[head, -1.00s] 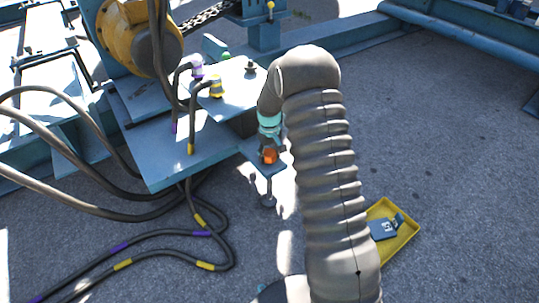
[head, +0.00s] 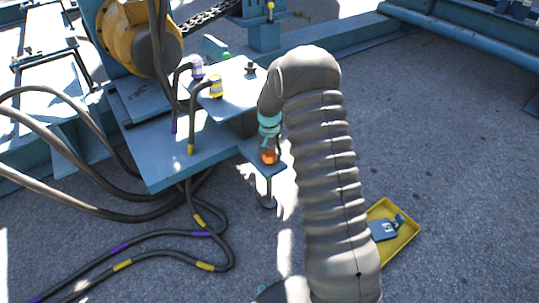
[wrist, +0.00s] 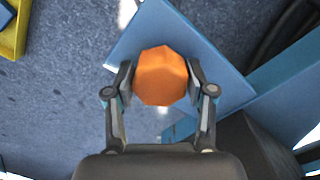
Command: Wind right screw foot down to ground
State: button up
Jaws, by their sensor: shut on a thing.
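The right screw foot has an orange faceted head (wrist: 161,76), which also shows in the head view (head: 269,156). It sits above a blue bracket plate (head: 275,170) on the frame's side. The foot's spindle (head: 267,187) hangs below the plate and ends in a round pad (head: 268,202) close to the ground; I cannot tell whether the pad touches it. My gripper (wrist: 158,84) is shut on the orange head, one finger on each side. In the head view my arm comes over from the right, and my gripper (head: 269,148) points down at the head.
A blue platform (head: 170,165) with purple-marked and yellow-marked cables stands left of the foot. Loose cables (head: 160,234) lie on the ground at the lower left. A yellow tray (head: 404,247) holding a blue-grey part lies right of my arm. Open asphalt spreads right.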

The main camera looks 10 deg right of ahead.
aim_at(270, 152)
dwell(0.3)
jog(key=o, duration=1.1)
notch_tip(270, 152, up, 12)
